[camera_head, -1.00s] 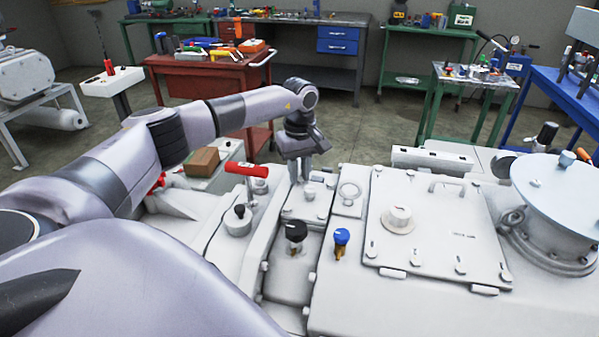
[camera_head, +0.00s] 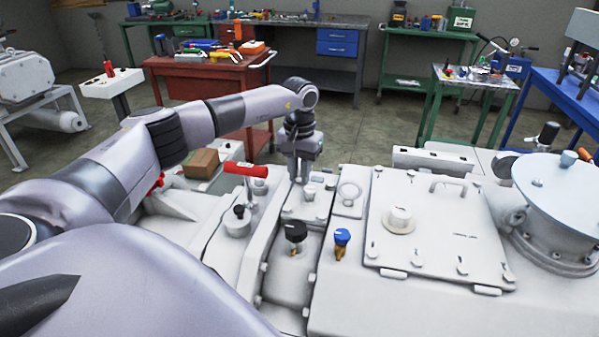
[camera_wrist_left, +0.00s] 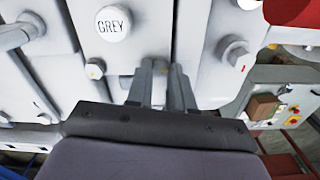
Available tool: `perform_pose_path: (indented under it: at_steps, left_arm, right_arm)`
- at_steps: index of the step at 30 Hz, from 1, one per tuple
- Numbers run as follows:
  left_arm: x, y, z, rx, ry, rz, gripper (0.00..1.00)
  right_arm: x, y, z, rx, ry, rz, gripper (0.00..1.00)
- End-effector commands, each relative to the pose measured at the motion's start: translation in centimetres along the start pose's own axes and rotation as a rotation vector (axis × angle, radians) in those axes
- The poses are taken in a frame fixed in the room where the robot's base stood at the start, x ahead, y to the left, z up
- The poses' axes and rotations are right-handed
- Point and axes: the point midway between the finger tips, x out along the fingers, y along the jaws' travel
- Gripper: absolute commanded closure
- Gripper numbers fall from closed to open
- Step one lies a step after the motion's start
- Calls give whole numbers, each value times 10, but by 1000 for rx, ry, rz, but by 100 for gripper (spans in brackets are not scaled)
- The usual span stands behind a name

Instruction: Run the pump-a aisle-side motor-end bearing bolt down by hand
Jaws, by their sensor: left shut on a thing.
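In the left wrist view the fingers (camera_wrist_left: 163,84) come down close together on the casing. My right gripper is out of view.
A red-handled lever (camera_head: 246,170), a black knob (camera_head: 296,231) and a blue knob (camera_head: 342,237) stand up near the gripper. A bolted cover (camera_head: 440,220) with a handle lies to the right. A round "GREY" cap (camera_wrist_left: 113,23) shows in the wrist view. A red tool cart (camera_head: 210,70) stands behind.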

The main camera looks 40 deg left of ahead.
Motion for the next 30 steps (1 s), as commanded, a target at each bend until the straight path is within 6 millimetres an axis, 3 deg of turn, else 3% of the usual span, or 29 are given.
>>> perform_pose_path:
  at_steps: [22, 23, 24, 30]
  left_arm:
    - [-7, -2, -4, 76, 15, 2, 100]
    - [-7, -2, -4, 76, 15, 2, 68]
    - [-6, -2, -3, 76, 14, 2, 55]
    - [-4, -1, -2, 79, 8, 1, 52]
  right_arm:
    - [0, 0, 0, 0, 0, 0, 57]
    - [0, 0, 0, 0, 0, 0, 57]
    - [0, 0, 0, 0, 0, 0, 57]
    - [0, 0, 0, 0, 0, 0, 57]
